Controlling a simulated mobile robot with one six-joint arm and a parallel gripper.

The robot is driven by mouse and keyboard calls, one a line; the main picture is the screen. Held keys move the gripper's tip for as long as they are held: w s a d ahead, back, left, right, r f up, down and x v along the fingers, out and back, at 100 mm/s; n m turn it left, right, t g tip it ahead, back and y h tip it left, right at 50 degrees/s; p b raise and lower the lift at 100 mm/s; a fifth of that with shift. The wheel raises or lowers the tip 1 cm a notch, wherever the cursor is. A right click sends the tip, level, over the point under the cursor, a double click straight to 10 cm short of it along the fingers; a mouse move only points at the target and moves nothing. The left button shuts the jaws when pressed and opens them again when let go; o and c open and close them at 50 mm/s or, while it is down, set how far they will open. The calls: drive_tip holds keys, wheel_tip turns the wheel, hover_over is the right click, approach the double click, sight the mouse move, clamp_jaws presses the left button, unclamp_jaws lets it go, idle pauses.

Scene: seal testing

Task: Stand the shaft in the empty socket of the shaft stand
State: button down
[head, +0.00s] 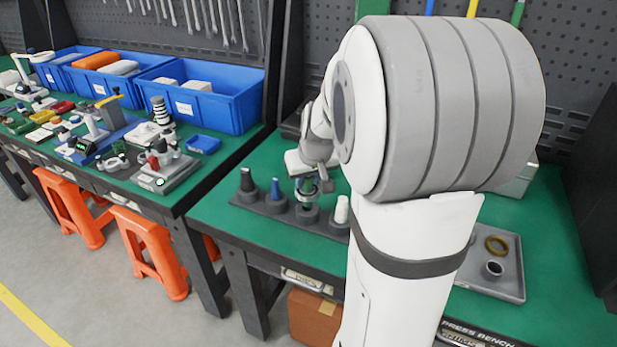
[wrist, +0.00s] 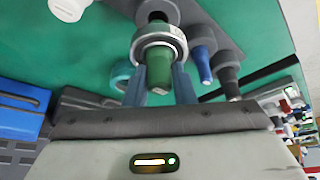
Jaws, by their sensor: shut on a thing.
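The shaft (wrist: 158,70) has a green tapered end facing the wrist camera, with a metallic ring (wrist: 158,36) around it. My gripper (wrist: 159,86) is shut on it, one blue finger on each side. In the head view my gripper (head: 308,187) is above the shaft stand (head: 264,208), over the socket between the blue and white shafts. That socket (head: 307,215) lies directly below the held shaft. The shaft looks roughly upright. I cannot tell whether its lower end is inside the socket or just above it.
A black shaft (head: 247,181), a blue shaft (head: 277,189) and a white shaft (head: 342,209) stand in the neighbouring sockets, close to my gripper. A grey tray (head: 510,270) with rings lies at the right. Blue bins (head: 205,105) stand on the left bench.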

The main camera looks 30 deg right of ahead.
drive_tip(key=shift+f+b, duration=1.5)
drive_tip(key=shift+f, duration=0.2)
drive_tip(key=shift+f+b, duration=0.2)
drive_tip(key=shift+b, duration=0.15)
drive_tip(key=c, duration=1.5)
unclamp_jaws()
drive_tip(key=shift+c, duration=0.2)
drive_tip(key=shift+o, duration=0.3)
drive_tip(key=o, duration=0.5)
drive_tip(key=shift+f, duration=0.1)
drive_tip(key=shift+s+r+p, duration=0.1)
drive_tip(key=shift+r+p, duration=3.45)
drive_tip(key=shift+r, duration=1.7)
